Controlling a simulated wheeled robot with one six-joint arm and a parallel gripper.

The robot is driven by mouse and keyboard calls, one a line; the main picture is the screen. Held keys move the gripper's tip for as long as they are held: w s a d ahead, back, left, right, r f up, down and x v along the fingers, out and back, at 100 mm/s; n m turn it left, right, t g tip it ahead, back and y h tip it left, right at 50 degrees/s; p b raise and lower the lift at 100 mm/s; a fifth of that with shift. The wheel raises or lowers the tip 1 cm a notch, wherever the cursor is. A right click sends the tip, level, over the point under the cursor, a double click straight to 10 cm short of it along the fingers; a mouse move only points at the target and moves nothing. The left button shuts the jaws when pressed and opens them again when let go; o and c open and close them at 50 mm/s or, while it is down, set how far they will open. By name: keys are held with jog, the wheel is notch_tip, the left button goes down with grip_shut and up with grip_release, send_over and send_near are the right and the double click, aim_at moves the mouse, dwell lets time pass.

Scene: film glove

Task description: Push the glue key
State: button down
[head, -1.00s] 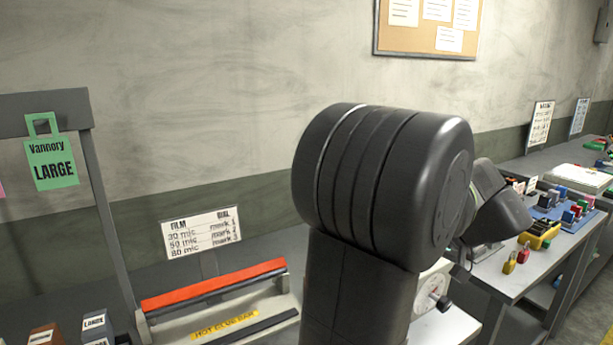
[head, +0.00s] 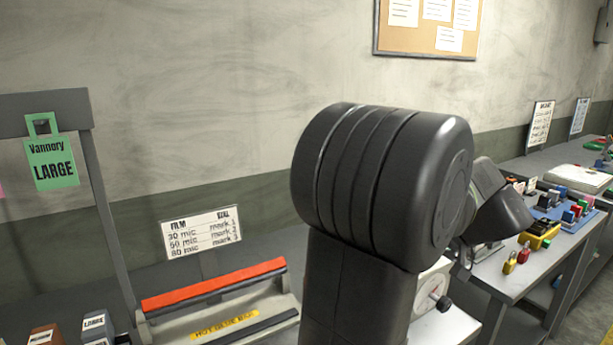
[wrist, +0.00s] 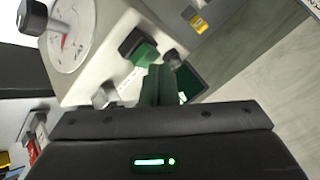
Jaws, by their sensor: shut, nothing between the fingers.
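In the wrist view a pale machine panel carries a dark key with a green face (wrist: 140,50) and a small grey key (wrist: 104,95) beside a label. The label is too small to read, so I cannot tell which is the glue key. My gripper (wrist: 160,72) is shut and empty, with its fingertips close to the green-faced key. I cannot tell whether they touch it. In the head view my arm hides the gripper and both keys; part of the machine (head: 428,305) shows to the right of the arm.
The panel also has a round dial (wrist: 70,35) with a black knob (wrist: 33,17). In the head view a hot glue bar with a red strip (head: 214,284) stands left of my arm. A bench (head: 500,275) with coloured blocks and yellow and red padlocks is at right.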

jog(key=shift+r, duration=0.3)
jog(key=shift+r+p, duration=2.1)
jog(key=shift+r, duration=0.95)
